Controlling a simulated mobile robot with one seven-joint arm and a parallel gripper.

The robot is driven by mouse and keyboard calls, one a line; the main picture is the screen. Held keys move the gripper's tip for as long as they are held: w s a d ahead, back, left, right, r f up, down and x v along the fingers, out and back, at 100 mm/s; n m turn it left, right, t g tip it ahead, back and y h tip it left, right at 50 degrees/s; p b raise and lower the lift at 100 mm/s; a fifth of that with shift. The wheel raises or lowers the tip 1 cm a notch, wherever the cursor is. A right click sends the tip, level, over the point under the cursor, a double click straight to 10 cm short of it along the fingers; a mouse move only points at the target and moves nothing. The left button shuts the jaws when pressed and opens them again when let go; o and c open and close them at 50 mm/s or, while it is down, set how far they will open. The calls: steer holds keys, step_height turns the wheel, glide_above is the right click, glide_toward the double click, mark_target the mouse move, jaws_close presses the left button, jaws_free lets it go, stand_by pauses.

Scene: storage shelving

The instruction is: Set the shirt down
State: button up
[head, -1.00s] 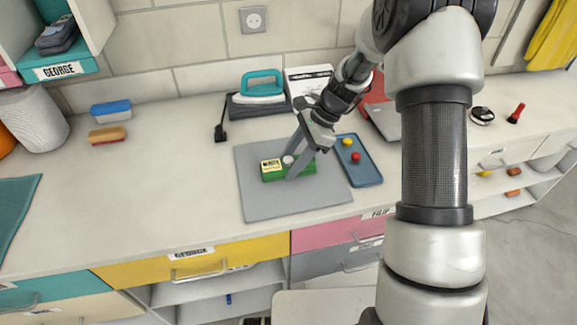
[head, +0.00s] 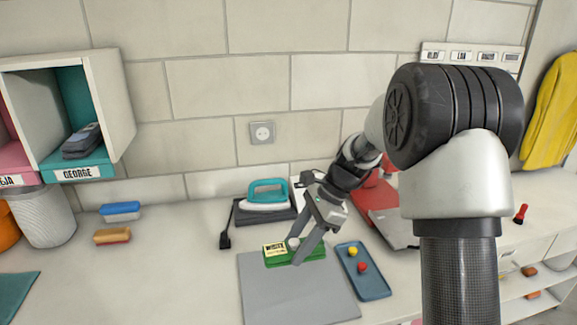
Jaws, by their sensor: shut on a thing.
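A flat green item (head: 313,251) with a yellow label is in my gripper (head: 297,252), at the back edge of the grey mat (head: 290,290). I cannot tell whether this item is a folded shirt, or whether it is raised above the mat or touching it. My gripper is shut on it, with one finger across its front. A small round white thing shows between the fingers. No other shirt is clear on the counter.
An iron (head: 266,196) stands behind the mat. A blue tray (head: 371,284) with a yellow and a red piece lies to the right. A grey cloth item (head: 82,143) sits in the George cubby. A yellow garment (head: 552,115) hangs at right.

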steer(key=s+d+n+g+h+p, duration=0.4)
steer(key=d+n, duration=0.7)
steer(key=n, duration=0.4)
steer(key=s+h+p, duration=0.1)
steer(key=s+p, duration=0.1)
steer(key=p, duration=0.1)
steer(key=shift+s+g+h, duration=0.25)
steer(key=shift+g+h, duration=0.05)
steer(key=shift+h, duration=0.1)
steer(key=shift+r, duration=0.1)
